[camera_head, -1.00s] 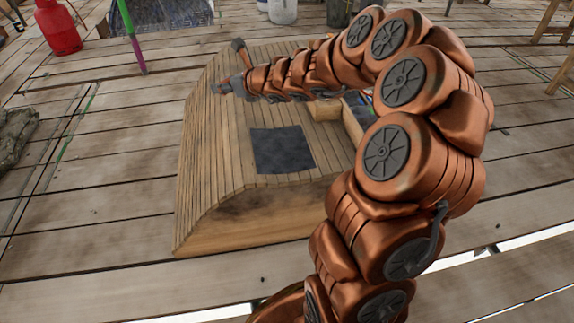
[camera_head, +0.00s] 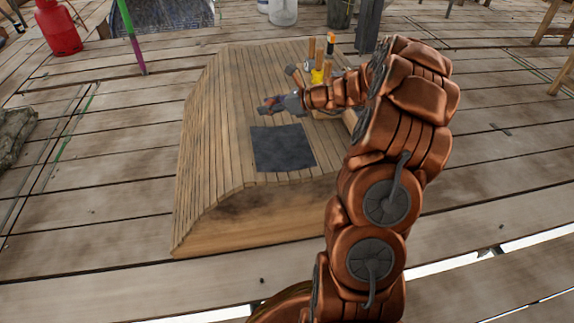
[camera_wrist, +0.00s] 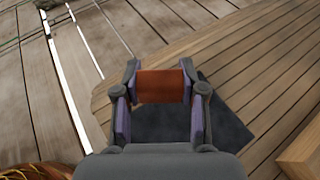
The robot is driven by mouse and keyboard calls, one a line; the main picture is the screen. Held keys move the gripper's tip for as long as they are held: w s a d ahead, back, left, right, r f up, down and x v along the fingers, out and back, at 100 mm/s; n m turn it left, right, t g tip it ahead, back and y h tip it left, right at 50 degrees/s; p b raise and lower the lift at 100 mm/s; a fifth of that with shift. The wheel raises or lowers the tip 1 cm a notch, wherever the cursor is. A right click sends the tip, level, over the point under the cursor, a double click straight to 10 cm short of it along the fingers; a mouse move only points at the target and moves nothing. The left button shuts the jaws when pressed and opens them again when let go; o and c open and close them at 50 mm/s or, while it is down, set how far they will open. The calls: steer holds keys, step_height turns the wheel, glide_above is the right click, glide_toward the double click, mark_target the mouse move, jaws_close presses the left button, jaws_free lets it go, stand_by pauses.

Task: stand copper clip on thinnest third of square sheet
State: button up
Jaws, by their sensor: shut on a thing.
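The copper clip (camera_wrist: 160,86) is a reddish-brown band held crosswise between my fingers in the wrist view. My gripper (camera_wrist: 160,90) is shut on it. In the head view my gripper (camera_head: 268,107) is just beyond the far edge of the square sheet, and the clip is too small to make out clearly there. The square sheet (camera_head: 283,150) is dark grey and lies on the curved wooden deck. It also shows in the wrist view (camera_wrist: 225,112), partly hidden behind my fingers and the clip. I cannot tell differences in its thickness.
The slatted deck (camera_head: 215,135) curves down at the left. A wooden box (camera_wrist: 302,152) stands at the wrist view's right edge. Several upright tools (camera_head: 320,65) stand behind my gripper. A red gas cylinder (camera_head: 58,28) is far left. The deck left of the sheet is bare.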

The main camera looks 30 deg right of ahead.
steer(key=s+d+f+b, duration=0.1)
steer(key=s+f, duration=0.1)
steer(key=f, duration=0.4)
steer(key=s+f+n+g+y+b, duration=0.1)
steer(key=s+f+b, duration=0.1)
steer(key=f, duration=0.4)
steer(key=s+d+f+n+y+b, duration=0.1)
steer(key=s+f+b, duration=0.1)
steer(key=f, duration=0.4)
steer(key=shift+s+d, duration=0.2)
steer(key=shift+d, duration=0.15)
steer(key=shift+r, duration=0.15)
steer(key=o, duration=1.1)
steer(key=shift+o, duration=0.2)
